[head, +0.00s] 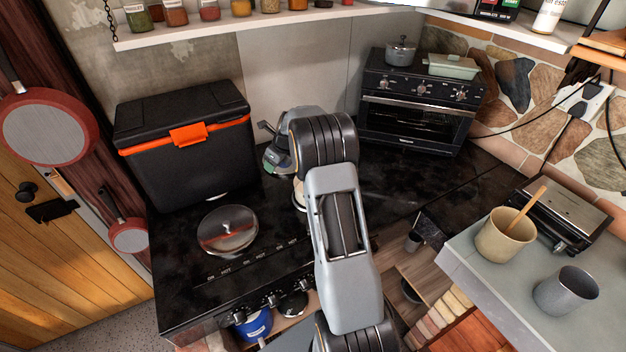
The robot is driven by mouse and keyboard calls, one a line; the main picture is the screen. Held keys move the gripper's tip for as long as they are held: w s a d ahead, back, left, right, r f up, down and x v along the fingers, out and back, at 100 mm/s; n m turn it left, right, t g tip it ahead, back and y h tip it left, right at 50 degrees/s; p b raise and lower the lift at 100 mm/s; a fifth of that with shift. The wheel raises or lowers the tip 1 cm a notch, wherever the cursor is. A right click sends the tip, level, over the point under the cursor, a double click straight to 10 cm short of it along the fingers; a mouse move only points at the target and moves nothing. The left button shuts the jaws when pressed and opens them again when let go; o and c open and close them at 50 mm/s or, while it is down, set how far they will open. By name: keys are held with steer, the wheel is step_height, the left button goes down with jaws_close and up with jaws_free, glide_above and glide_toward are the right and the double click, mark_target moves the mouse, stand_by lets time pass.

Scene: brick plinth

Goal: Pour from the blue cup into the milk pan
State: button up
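A blue-grey cup (566,291) stands upright on the light grey counter at the lower right; its contents cannot be made out. It is the nearest match I see to the blue cup. No pan is clearly a milk pan. A shiny round lidded pan (228,232) sits on the black stovetop at the left, and a small grey lidded pot (400,51) stands on the toaster oven. My arm rises through the middle of the view and hides part of the worktop. My gripper is not visible, so what it holds cannot be told.
A beige cup with a wooden spoon (505,236) stands beside the blue-grey cup, near a metal grill (562,208). A black cooler (185,145) and the toaster oven (413,105) line the back. A gap separates the grey counter from the black worktop.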

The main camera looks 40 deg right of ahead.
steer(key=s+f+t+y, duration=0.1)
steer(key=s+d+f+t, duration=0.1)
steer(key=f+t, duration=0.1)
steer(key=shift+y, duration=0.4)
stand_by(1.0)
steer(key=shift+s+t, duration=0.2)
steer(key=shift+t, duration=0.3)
